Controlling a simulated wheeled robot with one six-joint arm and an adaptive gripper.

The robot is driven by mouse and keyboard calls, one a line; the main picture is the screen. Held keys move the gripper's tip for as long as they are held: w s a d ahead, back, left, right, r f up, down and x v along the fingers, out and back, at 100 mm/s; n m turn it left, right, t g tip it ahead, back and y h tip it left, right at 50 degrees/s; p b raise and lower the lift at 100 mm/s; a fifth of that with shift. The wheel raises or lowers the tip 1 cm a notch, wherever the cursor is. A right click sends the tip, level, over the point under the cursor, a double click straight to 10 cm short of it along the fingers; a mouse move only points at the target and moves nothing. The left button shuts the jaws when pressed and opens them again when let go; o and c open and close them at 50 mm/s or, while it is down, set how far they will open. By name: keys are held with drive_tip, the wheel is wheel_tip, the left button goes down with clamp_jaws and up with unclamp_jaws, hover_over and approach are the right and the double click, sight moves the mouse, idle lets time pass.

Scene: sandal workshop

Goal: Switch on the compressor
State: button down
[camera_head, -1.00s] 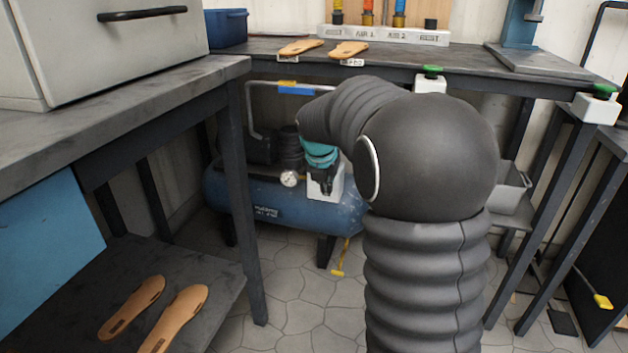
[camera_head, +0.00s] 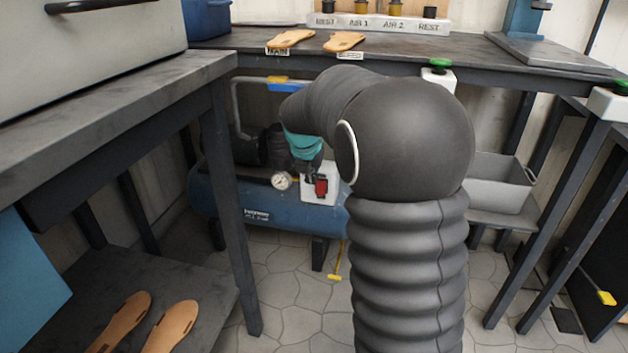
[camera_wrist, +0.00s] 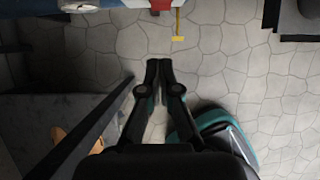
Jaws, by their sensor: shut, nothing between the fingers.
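The compressor (camera_head: 270,205) is a blue tank under the back bench, with a dark motor on top and a round white gauge (camera_head: 281,181) in front. A white switch box (camera_head: 320,191) with a red switch (camera_head: 321,186) is at its right end. My gripper (camera_head: 309,177) is at the box, its dark fingers just left of and above the red switch; whether they touch is unclear. In the wrist view my gripper (camera_wrist: 158,62) is shut and empty. The compressor's edge and a red part (camera_wrist: 161,5) show at the top there, beyond the fingertips.
The left bench (camera_head: 120,95) and its leg stand close to the compressor. A grey bin (camera_head: 500,185) stands right of my arm. A yellow-ended drain handle (camera_head: 334,276) hangs below the tank. Tan soles (camera_head: 172,328) lie on the lower left shelf. The tiled floor ahead is open.

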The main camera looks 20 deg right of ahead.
drive_tip(key=b, duration=0.2)
approach(320, 195)
wheel_tip(320, 195, down, 4)
drive_tip(key=s+a, duration=0.1)
drive_tip(key=shift+w+d+f, duration=0.35)
drive_tip(key=shift+w+d, duration=0.05)
drive_tip(key=shift+w, duration=0.15)
drive_tip(key=shift+w+d+f, duration=0.35)
drive_tip(key=shift+w, duration=0.2)
drive_tip(key=shift+w+d+f, duration=0.15)
drive_tip(key=shift+w+d, duration=0.2)
drive_tip(key=shift+w, duration=0.1)
